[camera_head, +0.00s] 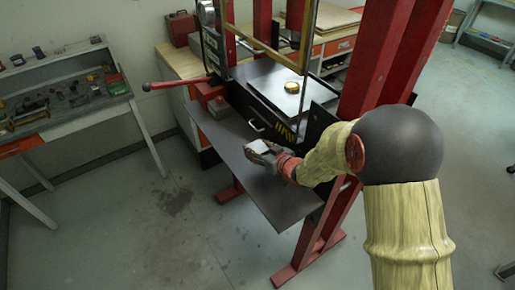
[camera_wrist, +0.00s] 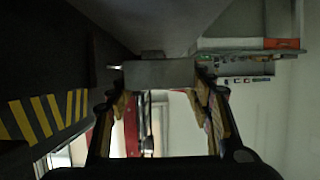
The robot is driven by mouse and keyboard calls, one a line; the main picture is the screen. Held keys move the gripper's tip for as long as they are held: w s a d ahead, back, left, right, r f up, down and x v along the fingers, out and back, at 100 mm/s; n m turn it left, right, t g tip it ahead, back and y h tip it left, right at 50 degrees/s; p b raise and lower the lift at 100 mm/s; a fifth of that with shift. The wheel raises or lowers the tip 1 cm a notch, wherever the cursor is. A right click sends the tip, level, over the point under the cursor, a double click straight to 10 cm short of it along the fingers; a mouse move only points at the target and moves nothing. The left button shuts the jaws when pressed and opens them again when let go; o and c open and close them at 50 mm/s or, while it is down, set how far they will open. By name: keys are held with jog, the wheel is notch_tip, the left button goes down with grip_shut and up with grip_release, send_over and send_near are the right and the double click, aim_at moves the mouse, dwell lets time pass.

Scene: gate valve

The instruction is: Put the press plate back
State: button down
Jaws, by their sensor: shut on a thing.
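My gripper (camera_head: 266,155) is shut on a grey block-like press plate (camera_wrist: 160,73), held above the dark front shelf of the red press. In the wrist view the plate spans between the two fingertips of my gripper (camera_wrist: 161,88). In the head view its pale top (camera_head: 261,146) shows at the fingertips, and the fingers hide part of it. I cannot tell the exact gap between the held plate and the shelf.
The dark shelf (camera_head: 260,190) is mostly bare. Red posts (camera_head: 378,60) stand close to my arm. A red-handled lever (camera_head: 170,84) sticks out left. A cluttered workbench (camera_head: 70,100) stands far left.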

aim_at(255, 164)
jog(key=shift+f+b, duration=2.2)
jog(key=shift+f, duration=0.9)
jog(key=shift+f+b, duration=0.35)
jog(key=shift+f, duration=0.15)
jog(key=shift+s+d+f+b, duration=0.1)
jog(key=shift+s+f+b, duration=0.1)
jog(key=shift+f+b, duration=0.3)
jog(key=shift+s+f, duration=0.15)
jog(key=shift+f, duration=0.25)
jog(key=c, duration=0.7)
grip_release()
jog(key=shift+f, duration=0.15)
jog(key=shift+c, duration=0.2)
jog(key=shift+s+f, duration=0.1)
jog(key=shift+f, duration=0.1)
jog(key=v, duration=0.4)
jog(key=r+v, duration=0.1)
jog(key=v, duration=0.3)
jog(key=w+v, duration=0.1)
jog(key=v, duration=0.3)
jog(key=shift+r, duration=0.35)
